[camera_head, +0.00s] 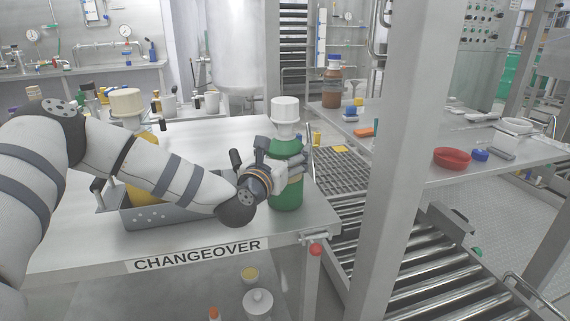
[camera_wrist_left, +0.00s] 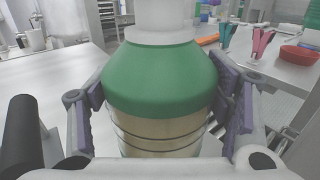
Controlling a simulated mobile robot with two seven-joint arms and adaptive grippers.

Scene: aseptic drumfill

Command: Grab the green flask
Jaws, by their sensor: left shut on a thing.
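The green flask (camera_head: 287,190) with a white cap stands upright near the right corner of the table marked CHANGEOVER (camera_head: 221,128). My left gripper (camera_head: 283,170) reaches it from the left and is shut around its body. In the left wrist view the flask (camera_wrist_left: 160,82) fills the middle, with a finger pad on each side. Its green shoulder sits above a tan, ringed lower body there. The flask's base appears to be on the table or very close to it; I cannot tell if it touches. My right gripper is not in view.
A grey metal tray (camera_head: 165,215) holding a yellow flask (camera_head: 142,188) stands left of the green flask, partly behind my arm. A steel post (camera_head: 388,170) and a roller conveyor (camera_head: 440,285) lie to the right. A red dish (camera_head: 451,157) sits on the right table.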

